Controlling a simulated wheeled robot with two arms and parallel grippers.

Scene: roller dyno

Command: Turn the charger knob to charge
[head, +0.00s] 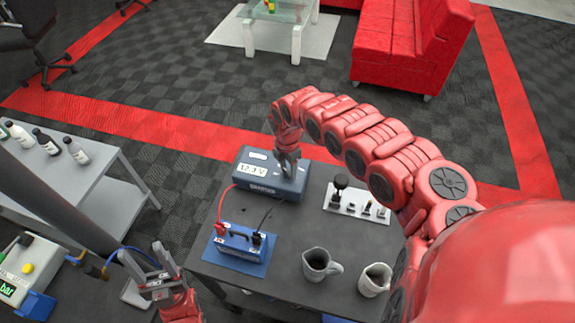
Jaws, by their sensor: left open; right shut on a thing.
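The charger (257,178) is a blue-grey box at the back of the dark table, with a display reading about 12.3 V. My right gripper (287,172) reaches down onto the charger's right part and is shut there. The knob is hidden behind the fingers, so its setting cannot be seen. A blue battery (238,240) sits on a blue mat in front of the charger, with a red clamp (220,229) and a black clamp (257,238) at its top. My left gripper (152,273) is open and empty at the lower left, away from the charger.
A white plate with a black knob lever (340,187) and small switches lies right of the charger. Two mugs (317,264) (375,279) stand at the table's front right. A grey bench with bottles (77,151) is at left. A red sofa (412,45) is behind.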

